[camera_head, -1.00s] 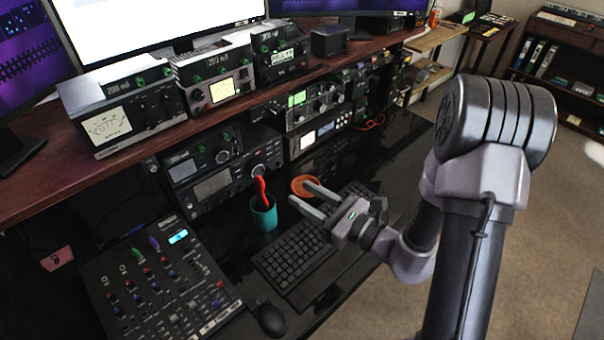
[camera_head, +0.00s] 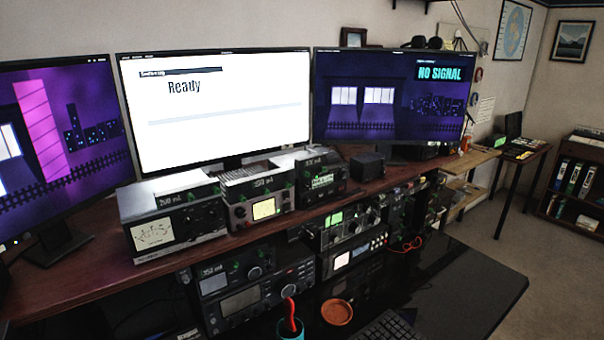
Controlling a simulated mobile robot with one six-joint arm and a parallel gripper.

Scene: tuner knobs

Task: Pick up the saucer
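The saucer (camera_head: 337,312) is a small round orange-brown dish. It lies on the glossy black desk (camera_head: 466,282) at the bottom middle of the head view, in front of the radio units. It looks empty and nothing touches it from above. My gripper and arm are out of the head view now, so its opening cannot be seen.
A teal cup (camera_head: 290,329) with a red object (camera_head: 290,312) in it stands left of the saucer. A keyboard (camera_head: 388,328) lies to the right. Stacked radios (camera_head: 258,292) and a wooden shelf (camera_head: 95,272) with monitors (camera_head: 215,110) rise behind. The desk's right part is clear.

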